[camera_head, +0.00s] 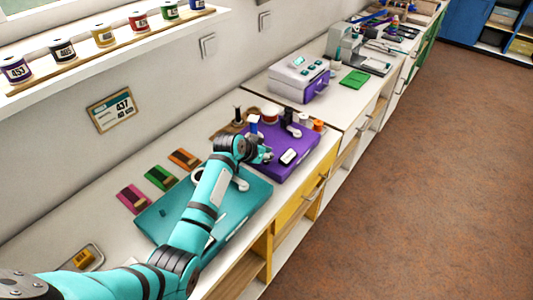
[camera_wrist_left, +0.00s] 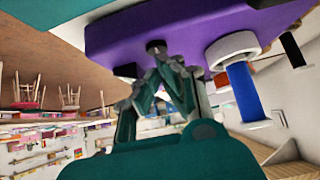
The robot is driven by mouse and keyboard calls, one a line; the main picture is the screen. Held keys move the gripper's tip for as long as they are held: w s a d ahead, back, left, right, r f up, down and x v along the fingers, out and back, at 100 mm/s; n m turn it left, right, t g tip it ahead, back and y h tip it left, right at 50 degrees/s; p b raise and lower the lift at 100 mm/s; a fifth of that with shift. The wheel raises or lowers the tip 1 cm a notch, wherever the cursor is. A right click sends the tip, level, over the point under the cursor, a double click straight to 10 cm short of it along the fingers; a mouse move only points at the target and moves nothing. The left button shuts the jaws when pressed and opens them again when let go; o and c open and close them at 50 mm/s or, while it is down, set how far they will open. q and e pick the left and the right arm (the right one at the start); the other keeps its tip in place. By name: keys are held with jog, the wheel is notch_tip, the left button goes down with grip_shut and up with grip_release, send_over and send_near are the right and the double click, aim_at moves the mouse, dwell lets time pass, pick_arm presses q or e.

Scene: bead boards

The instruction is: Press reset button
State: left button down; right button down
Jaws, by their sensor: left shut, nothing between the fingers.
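My left gripper (camera_head: 265,154) is over the near left part of the purple board (camera_head: 305,139), its arm reaching across the teal board (camera_head: 257,197). In the left wrist view the purple board (camera_wrist_left: 185,22) fills the top, and the closed, empty fingertips of the left gripper (camera_wrist_left: 160,62) are right at a small dark round knob (camera_wrist_left: 155,46) on it. This may be the reset button; no label is readable. I cannot tell whether they touch. My right gripper is in neither view.
A blue cylinder with a white ring (camera_wrist_left: 232,48) stands close beside the fingers. A white block (camera_head: 287,157) sits on the purple board. A white and purple machine (camera_head: 298,77) stands farther along the counter. Colored cards (camera_head: 160,177) lie near the wall.

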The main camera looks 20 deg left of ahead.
aim_at(267, 162)
pick_arm(q)
jog(key=shift+f, duration=0.15)
jog(key=shift+f, duration=0.7)
jog(key=shift+s+d+f, duration=0.1)
jog(key=shift+s, duration=0.2)
jog(key=shift+f, duration=0.2)
jog(key=shift+w+r+p, duration=0.1)
jog(key=shift+r+p, duration=0.2)
jog(key=shift+r, duration=0.25)
jog(key=r+p, duration=0.4)
jog(key=r, duration=0.1)
jog(key=shift+w, duration=0.3)
jog(key=shift+s+a+b, duration=0.35)
jog(key=shift+s+b, duration=0.2)
jog(key=shift+s, duration=0.3)
jog(key=v, duration=0.8)
jog(key=shift+r+b, duration=0.25)
jog(key=shift+b, duration=0.2)
